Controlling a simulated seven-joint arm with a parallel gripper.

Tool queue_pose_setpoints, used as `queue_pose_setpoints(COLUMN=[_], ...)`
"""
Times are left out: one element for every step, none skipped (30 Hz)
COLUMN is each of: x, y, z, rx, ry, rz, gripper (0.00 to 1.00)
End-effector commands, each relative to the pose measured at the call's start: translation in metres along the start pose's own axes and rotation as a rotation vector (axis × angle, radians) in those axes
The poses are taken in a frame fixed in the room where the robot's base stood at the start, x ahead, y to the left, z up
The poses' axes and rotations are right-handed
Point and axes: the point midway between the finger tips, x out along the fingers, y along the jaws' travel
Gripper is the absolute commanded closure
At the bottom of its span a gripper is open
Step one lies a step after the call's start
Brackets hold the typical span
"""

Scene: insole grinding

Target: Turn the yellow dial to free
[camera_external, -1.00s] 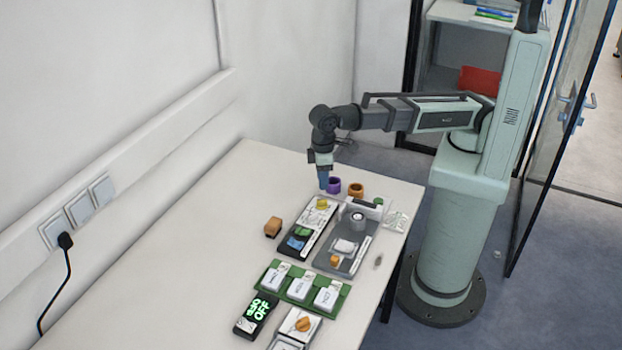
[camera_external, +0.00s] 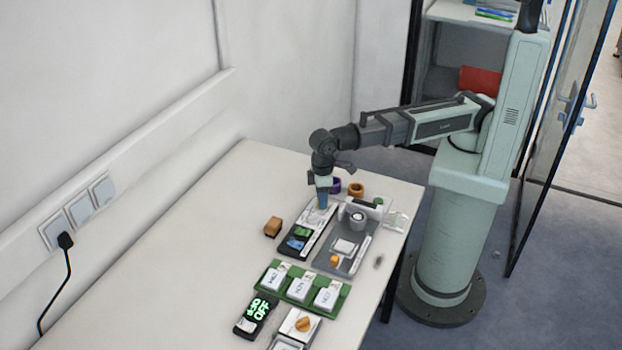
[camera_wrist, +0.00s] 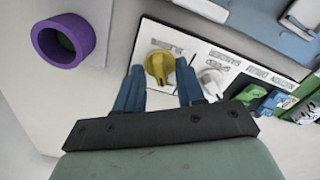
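The yellow dial (camera_wrist: 160,66) sits on a white-topped panel and shows between my gripper's fingertips in the wrist view. Its raised ridge is visible, and printed labels stand beside it, too small to read surely. My gripper (camera_wrist: 162,80) is open, with one blue finger on either side of the dial. I cannot tell whether the fingers touch it. In the external view my gripper (camera_external: 322,204) points down over the far end of the panel (camera_external: 311,238) and hides the dial.
A purple ring (camera_wrist: 45,42) stands left of the dial. A white knob (camera_wrist: 212,80) and green and blue switches (camera_wrist: 258,95) share the panel. A grey panel (camera_external: 325,259) lies to its right, an orange block (camera_external: 272,227) to its left. The table's left side is clear.

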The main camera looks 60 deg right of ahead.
Motion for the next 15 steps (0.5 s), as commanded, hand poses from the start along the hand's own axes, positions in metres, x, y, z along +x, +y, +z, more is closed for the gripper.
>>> queue_pose_setpoints(x=[0.0000, -0.0001, -0.0001, -0.0001, -0.0001, -0.0001, -0.0001, -0.0001, -0.0001, -0.0001, -0.0001, -0.0001, -0.0001, -0.0001, -0.0001], y=[0.0000, 0.0000, 0.0000, 0.0000, 0.0000, 0.0000, 0.0000, 0.0000, 0.0000, 0.0000, 0.0000, 0.0000, 0.0000, 0.0000, 0.0000], z=[0.0000, 0.0000, 0.0000, 0.0000, 0.0000, 0.0000, 0.0000, 0.0000, 0.0000, 0.0000, 0.0000, 0.0000, 0.0000, 0.0000, 0.0000], rx=[0.000, 0.000, 0.000, 0.000, 0.000, 0.000, 0.000, 0.000, 0.000, 0.000, 0.000, 0.000, 0.000, 0.000, 0.000], ry=[0.000, 0.000, 0.000, 0.000, 0.000, 0.000, 0.000, 0.000, 0.000, 0.000, 0.000, 0.000, 0.000, 0.000, 0.000], rz=[0.000, 0.000, 0.000, 0.000, 0.000, 0.000, 0.000, 0.000, 0.000, 0.000, 0.000, 0.000, 0.000, 0.000, 0.000], gripper=[0.62, 0.62, 0.65, 0.67, 0.70, 0.74, 0.77, 0.80, 0.84, 0.87, 0.89, 0.93, 0.96, 0.99, 1.00])
